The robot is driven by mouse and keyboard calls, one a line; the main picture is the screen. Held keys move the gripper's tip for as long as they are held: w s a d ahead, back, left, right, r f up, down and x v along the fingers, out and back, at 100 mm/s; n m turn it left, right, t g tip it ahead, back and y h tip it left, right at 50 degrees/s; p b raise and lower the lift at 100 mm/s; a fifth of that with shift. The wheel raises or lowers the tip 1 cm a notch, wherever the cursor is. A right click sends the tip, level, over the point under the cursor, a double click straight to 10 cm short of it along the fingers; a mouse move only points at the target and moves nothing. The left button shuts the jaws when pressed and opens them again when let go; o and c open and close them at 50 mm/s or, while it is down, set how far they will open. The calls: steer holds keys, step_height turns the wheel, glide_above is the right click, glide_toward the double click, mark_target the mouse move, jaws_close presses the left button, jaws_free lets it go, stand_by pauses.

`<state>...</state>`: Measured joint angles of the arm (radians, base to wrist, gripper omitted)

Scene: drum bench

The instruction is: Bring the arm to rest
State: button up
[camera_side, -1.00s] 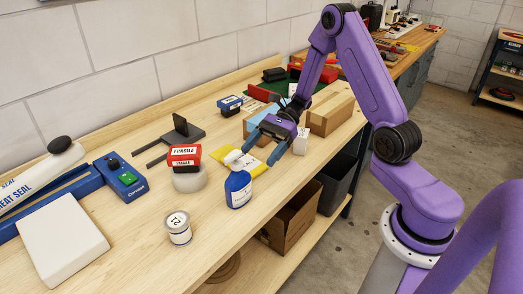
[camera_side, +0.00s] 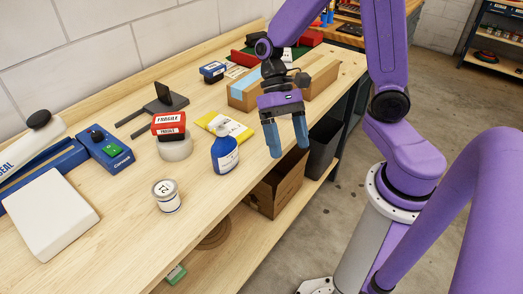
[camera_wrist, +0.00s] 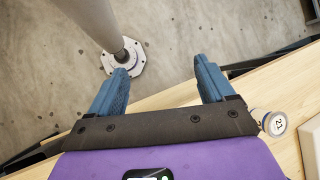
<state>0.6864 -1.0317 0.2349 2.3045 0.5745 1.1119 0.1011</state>
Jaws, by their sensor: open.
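My gripper (camera_side: 288,137) hangs at the front edge of the wooden bench (camera_side: 120,215), with its two blue fingers pointing down. The fingers are apart and nothing is between them. In the side view it is to the right of the blue spray bottle (camera_side: 225,155) and in front of the cardboard box (camera_side: 243,96). In the wrist view my gripper (camera_wrist: 165,82) is open, with concrete floor between and beyond its fingertips.
A brown carton (camera_side: 275,188) and a grey bin (camera_side: 325,150) are below.

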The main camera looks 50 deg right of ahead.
steer(key=s+d+r+n+t+h, duration=0.2)
steer(key=s+n+t, duration=0.4)
steer(key=n, duration=0.8)
steer(key=s+r+h, duration=0.1)
steer(key=s, duration=0.2)
steer(key=shift+r+t+h, duration=0.3)
steer(key=shift+r+h, duration=0.1)
